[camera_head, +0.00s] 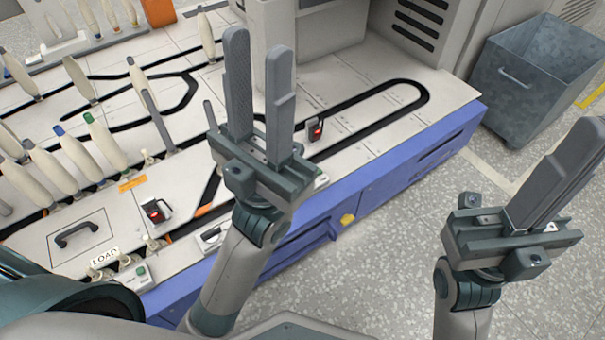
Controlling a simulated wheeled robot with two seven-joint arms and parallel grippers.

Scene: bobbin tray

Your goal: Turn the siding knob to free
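A small dark knob with a pale lever-like grip, which looks like the siding knob (212,236), sits on a plate near the front edge of the white machine deck (185,190). Its lettering is too small to read, so I cannot tell its setting. My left gripper (258,45) points upward over the deck, right of and above the knob in the picture. Its two fingers stand apart with nothing between them, and it does not touch the knob. My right gripper (588,130) is raised over the floor at the right. Its fingers overlap in this view, and it holds nothing visible.
Tall cream bobbins (103,138) stand in rows at the left. Black track grooves cross the deck. Black devices with red lights (155,210) (315,128) stand on it. A grey bin (530,85) stands at right.

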